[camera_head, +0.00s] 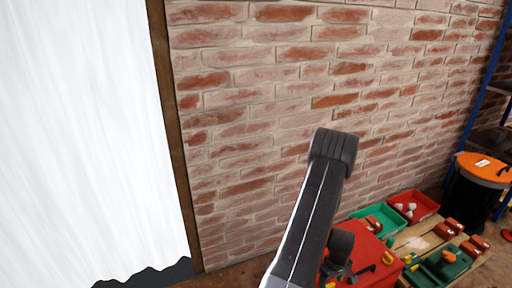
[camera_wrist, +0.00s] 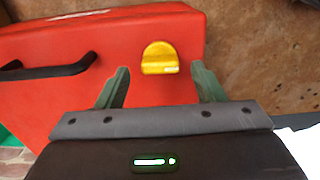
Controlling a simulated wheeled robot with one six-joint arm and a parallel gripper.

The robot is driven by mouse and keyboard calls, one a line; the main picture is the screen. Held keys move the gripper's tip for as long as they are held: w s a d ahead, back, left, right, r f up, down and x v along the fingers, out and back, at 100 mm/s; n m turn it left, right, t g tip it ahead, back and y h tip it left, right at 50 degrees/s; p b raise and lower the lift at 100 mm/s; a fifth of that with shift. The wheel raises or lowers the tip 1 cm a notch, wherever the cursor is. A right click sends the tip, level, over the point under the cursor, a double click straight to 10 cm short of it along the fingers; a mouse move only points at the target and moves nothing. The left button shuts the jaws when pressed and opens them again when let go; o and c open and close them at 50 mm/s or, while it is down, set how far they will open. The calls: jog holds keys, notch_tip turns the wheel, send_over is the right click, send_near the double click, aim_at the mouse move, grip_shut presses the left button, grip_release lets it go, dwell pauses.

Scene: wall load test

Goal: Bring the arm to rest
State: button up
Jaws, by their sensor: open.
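My gripper (camera_wrist: 158,88) shows in the wrist view with its two green fingers spread apart and nothing between them. Beyond the fingertips is a red box (camera_wrist: 130,45) with a yellow knob (camera_wrist: 159,58) on its face and a black handle at the left. The knob lies in line with the gap between the fingers; I cannot tell the distance to it. In the head view my arm rises in front of the brick wall and bends down towards the red box (camera_head: 368,252). The gripper itself is hard to make out there.
A green bin (camera_head: 383,219) and a red bin (camera_head: 424,203) stand by the brick wall (camera_head: 260,110). A wooden pallet (camera_head: 410,239) bears several red pieces. A black barrel with an orange lid (camera_head: 485,168) and a blue-framed shelf (camera_head: 487,75) are at the right.

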jog(key=shift+f, duration=0.95)
jog(key=shift+r, duration=0.1)
